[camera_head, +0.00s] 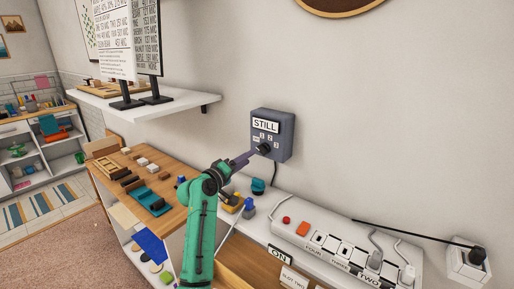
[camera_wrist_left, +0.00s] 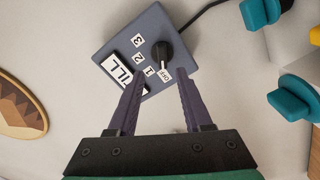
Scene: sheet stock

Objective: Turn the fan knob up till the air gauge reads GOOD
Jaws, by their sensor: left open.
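The grey fan control box (camera_head: 285,137) is on the wall, with a white gauge plate (camera_head: 265,124) reading STILL. Its black knob (camera_head: 264,148) sits below the labels 1, 2 and 3. In the left wrist view the knob (camera_wrist_left: 162,53) has its white pointer mark toward the OFF label (camera_wrist_left: 165,75). My left gripper (camera_wrist_left: 158,76) is open and empty. Its purple fingertips are in front of the box, one on each side of the OFF label, with the knob just beyond them in the picture. Contact cannot be told. My right gripper is not in view.
A wooden bench (camera_head: 172,217) with small blocks is at left. A white shelf (camera_head: 140,103) holding sign stands is above it.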

